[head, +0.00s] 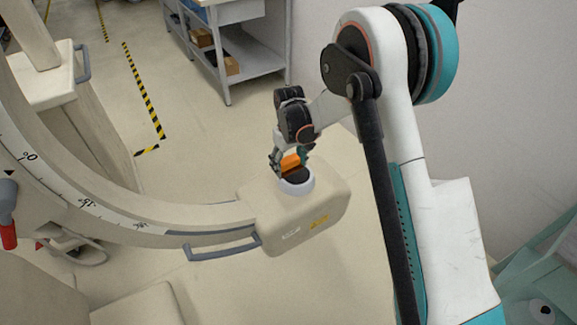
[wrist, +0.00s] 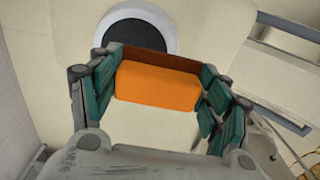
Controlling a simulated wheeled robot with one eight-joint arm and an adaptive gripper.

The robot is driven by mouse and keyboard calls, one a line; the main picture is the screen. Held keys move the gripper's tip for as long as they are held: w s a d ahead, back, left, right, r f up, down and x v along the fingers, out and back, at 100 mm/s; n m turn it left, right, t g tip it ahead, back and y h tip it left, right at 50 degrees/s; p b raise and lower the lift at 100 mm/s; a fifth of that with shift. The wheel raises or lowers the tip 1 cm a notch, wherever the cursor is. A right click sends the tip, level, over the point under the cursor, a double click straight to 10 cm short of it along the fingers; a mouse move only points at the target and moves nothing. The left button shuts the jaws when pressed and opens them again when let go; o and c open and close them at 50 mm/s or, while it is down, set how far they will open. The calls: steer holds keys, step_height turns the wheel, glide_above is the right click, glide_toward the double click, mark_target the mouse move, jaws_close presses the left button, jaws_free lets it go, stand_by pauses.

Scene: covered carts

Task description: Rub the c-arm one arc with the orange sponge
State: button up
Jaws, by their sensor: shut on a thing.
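The c-arm (head: 140,222) is a large cream arc with a marked scale. It curves from the left edge to a boxy end housing (head: 325,222). A round black disc with a white ring (head: 297,187) sits on that housing and also shows in the wrist view (wrist: 138,32). My gripper (head: 290,162) is shut on the orange sponge (wrist: 158,86), which shows between its green finger pads in the wrist view. In the head view the sponge (head: 291,162) appears just above or at the black disc. I cannot tell whether it touches.
A grey handle bar (head: 222,250) sticks out along the arc's lower side near the housing. A shelf cart with boxes (head: 235,60) stands at the back. A teal cart (head: 540,275) is at the lower right. Yellow-black tape (head: 143,90) marks the open floor behind.

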steer(key=shift+r+p, duration=0.6)
steer(key=shift+r, duration=0.9)
